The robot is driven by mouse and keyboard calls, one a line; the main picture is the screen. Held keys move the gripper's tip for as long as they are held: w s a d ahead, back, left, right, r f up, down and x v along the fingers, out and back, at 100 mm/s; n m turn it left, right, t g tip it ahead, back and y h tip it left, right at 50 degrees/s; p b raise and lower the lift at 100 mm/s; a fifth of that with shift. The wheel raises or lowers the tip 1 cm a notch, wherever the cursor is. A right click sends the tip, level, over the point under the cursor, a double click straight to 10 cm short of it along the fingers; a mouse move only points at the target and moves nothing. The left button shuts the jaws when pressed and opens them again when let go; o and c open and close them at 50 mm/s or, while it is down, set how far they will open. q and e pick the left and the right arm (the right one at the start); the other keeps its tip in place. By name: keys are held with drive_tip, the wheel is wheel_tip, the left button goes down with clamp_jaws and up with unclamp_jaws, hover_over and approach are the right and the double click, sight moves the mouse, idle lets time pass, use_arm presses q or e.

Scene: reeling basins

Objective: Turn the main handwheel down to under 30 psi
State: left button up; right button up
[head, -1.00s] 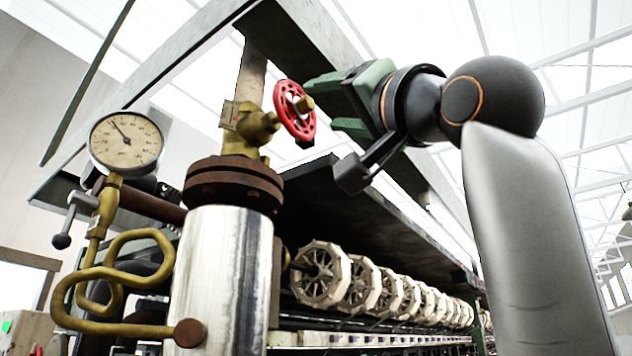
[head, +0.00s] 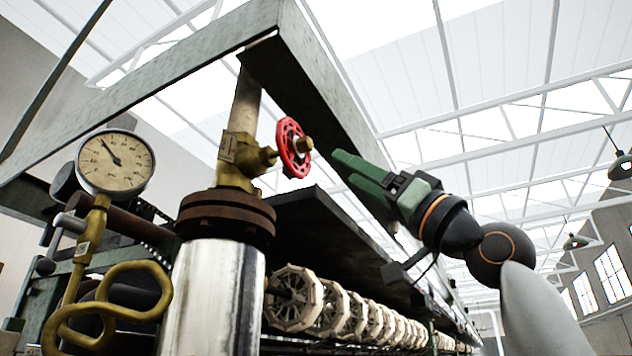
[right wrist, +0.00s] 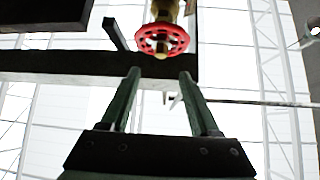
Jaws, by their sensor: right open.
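The red handwheel (head: 293,148) sits on a brass valve (head: 245,160) above the steel cylinder. The round pressure gauge (head: 116,162) is at the left on a brass pipe; its needle points to the upper left, and its numbers are too small to read. My right gripper (head: 342,168), with green fingers, is to the right of the handwheel, apart from it, open and empty. In the right wrist view the handwheel (right wrist: 162,40) lies beyond the two fingertips (right wrist: 160,72), roughly centred between them. My left gripper is not in view.
A rusty flange (head: 226,215) caps the steel cylinder (head: 213,295). A grey metal frame beam (head: 310,95) runs close behind the handwheel. A row of pale reels (head: 293,298) stands below under a dark panel. Free air lies to the right.

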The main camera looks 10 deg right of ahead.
sight(311, 147)
drive_tip(key=p+x, duration=0.5)
drive_tip(key=x, duration=0.3)
drive_tip(key=shift+a+r, duration=0.1)
drive_tip(key=shift+r, duration=0.1)
drive_tip(key=shift+p+x, duration=0.6)
drive_tip(key=shift+x, duration=0.15)
drive_tip(key=shift+a, duration=0.1)
drive_tip(key=shift+f, duration=0.1)
clamp_jaws()
